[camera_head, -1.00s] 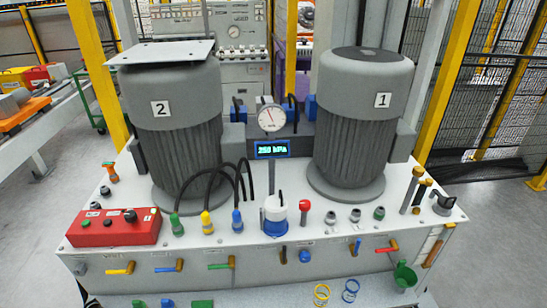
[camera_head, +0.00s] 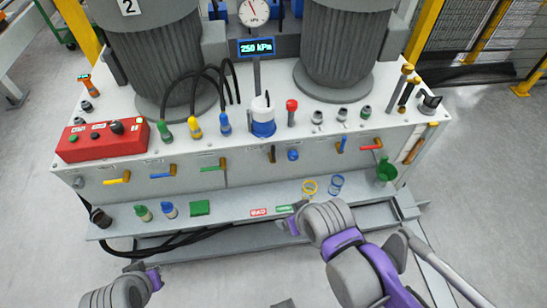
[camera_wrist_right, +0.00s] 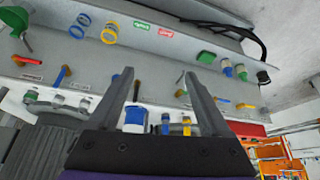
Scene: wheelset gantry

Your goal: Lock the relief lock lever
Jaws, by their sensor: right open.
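Several small levers sit on the front panel of the white bench; their labels are too small to tell which is the relief lock lever. In the head view there are a yellow lever (camera_head: 117,179), a blue lever (camera_head: 163,173), a green lever (camera_head: 213,166), a dark lever (camera_head: 272,154), an upright blue lever (camera_head: 341,145) and a red lever (camera_head: 371,146). My right gripper (camera_head: 291,224) is in front of the lower shelf; the right wrist view shows its fingers (camera_wrist_right: 162,92) apart and empty, pointing towards the panel. My left gripper (camera_head: 154,277) is low at left, its fingers unclear.
Above the panel stand a red control box (camera_head: 103,142), a white-and-blue cup (camera_head: 262,118) and hose plugs. The lower shelf (camera_head: 228,229) carries a green block (camera_head: 200,208), yellow and blue rings (camera_head: 310,187) and small fittings. A green funnel (camera_head: 385,171) is at the right end.

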